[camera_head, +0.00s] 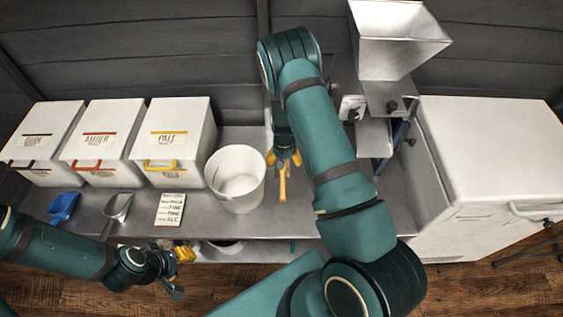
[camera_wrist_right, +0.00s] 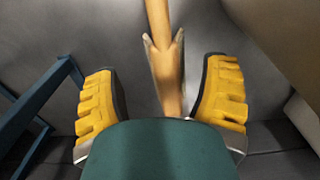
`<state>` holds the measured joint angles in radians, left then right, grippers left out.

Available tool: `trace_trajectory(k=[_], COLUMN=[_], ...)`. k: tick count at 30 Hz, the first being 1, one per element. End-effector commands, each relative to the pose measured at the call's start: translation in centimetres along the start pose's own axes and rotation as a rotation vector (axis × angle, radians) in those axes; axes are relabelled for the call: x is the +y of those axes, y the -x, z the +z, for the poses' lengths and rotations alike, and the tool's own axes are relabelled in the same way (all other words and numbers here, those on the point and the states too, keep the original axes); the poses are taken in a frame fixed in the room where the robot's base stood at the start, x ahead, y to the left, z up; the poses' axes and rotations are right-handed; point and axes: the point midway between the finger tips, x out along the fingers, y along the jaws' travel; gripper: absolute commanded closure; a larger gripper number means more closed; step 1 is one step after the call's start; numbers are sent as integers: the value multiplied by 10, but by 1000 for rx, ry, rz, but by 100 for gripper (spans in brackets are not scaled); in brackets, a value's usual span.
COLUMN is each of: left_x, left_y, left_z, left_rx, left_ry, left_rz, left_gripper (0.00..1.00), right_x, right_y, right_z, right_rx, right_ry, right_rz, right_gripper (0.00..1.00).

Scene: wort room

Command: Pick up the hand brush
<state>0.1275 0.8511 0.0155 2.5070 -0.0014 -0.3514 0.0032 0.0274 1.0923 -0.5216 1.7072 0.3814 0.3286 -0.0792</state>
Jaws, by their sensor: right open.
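The hand brush (camera_head: 282,184) lies on the grey metal bench, its light wooden handle pointing toward the front edge. In the right wrist view the brush (camera_wrist_right: 159,25) runs between my yellow finger pads, with a gap on each side. My right gripper (camera_head: 284,158) is open and reaches down over the brush, hiding its far part; it also shows in the right wrist view (camera_wrist_right: 163,100). My left gripper (camera_head: 180,270) is low at the front left, off the bench edge and far from the brush. Its finger opening is not clear.
A white bucket (camera_head: 236,200) stands close left of the brush. A mill with a metal hopper (camera_head: 397,50) stands to the right, its blue frame (camera_wrist_right: 40,100) near my right gripper. White bins (camera_head: 178,120), a blue scoop (camera_head: 63,207), a metal scoop (camera_head: 118,206) and a card (camera_head: 171,209) are left.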

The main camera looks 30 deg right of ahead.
Motion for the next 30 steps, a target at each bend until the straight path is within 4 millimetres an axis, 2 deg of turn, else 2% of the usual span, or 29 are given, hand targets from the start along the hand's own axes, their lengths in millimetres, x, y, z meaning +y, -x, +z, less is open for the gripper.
trace_trajectory(k=[1,3,11,21,28,29,30], left_x=[-1,-1,-2,-7,-7,-7,-7], left_y=[-3,-4,-7,-19,-18,-18,-18], left_z=[0,0,-1,-2,-3,-2,-2], left_rx=[1,2,4,10,10,10,10], left_ry=[0,0,-1,-2,-2,-2,-2], left_rz=[0,0,0,0,0,0,0], left_gripper=[53,53,53,53,53,53,53], right_x=[0,0,-2,-5,-5,-5,-5], right_y=[-10,-16,-29,-73,-74,-74,-74], right_z=[0,0,-1,-4,-4,-4,-4], right_rx=[-1,0,2,0,1,1,1], right_ry=[-1,-2,0,-1,-1,-1,-1], right_rz=[0,0,-1,0,-1,-1,-1], right_gripper=[27,27,27,27,27,29,43])
